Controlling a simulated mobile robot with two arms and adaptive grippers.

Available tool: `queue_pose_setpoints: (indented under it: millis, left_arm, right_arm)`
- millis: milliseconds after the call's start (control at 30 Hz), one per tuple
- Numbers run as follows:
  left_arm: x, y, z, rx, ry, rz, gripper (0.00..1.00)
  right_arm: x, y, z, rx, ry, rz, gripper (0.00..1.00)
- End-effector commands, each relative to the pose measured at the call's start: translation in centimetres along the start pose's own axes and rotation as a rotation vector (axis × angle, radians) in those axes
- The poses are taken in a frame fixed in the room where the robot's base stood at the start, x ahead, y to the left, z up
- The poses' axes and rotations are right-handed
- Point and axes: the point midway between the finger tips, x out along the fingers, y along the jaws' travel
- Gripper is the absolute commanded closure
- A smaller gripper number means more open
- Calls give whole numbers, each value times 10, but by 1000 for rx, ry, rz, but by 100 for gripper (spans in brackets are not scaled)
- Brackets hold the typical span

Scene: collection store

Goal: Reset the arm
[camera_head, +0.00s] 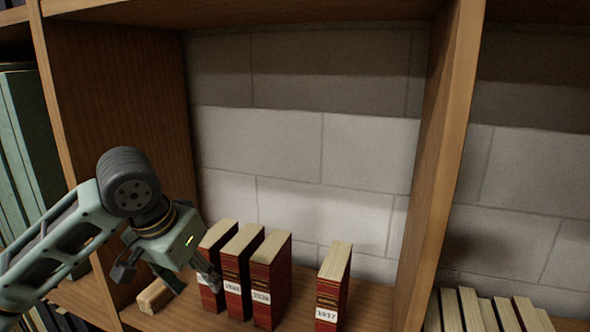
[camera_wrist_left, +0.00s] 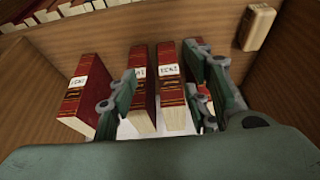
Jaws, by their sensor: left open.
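My left gripper (camera_head: 168,280) is open and empty, in front of the left part of the shelf compartment in the head view. One finger overlaps the leftmost red book (camera_head: 207,284) and partly hides it. In the left wrist view, the open fingers (camera_wrist_left: 160,72) show on either side of two red books (camera_wrist_left: 143,112). I cannot tell whether they touch any book. My right gripper is not in view.
Two more red books (camera_head: 234,273) (camera_head: 271,282) stand upright beside the leftmost one. A book labelled 1937 (camera_head: 331,290) stands apart to their right. A pale block (camera_head: 154,296) lies at the left. Wooden dividers (camera_head: 440,165) bound the compartment; pale books (camera_head: 480,312) stand beyond the right one.

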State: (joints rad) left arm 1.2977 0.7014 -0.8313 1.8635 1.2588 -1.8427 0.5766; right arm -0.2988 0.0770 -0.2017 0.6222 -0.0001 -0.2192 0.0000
Motion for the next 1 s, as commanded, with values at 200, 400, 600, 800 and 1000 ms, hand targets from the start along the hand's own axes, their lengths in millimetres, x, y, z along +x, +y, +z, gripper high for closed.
queue_pose_setpoints:
  millis: [200,400,600,800,1000]
  left_arm:
    - [31,16,10,41,1,25,55]
    - [68,38,27,84,12,60,55]
    - [119,72,60,118,38,118,55]
    - [163,102,107,100,77,165,55]
    - [192,115,163,33,94,165,55]
  right_arm:
    - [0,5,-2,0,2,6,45]
    - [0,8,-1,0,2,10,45]
    - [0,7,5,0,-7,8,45]
    - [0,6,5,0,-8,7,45]
    - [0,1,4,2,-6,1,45]
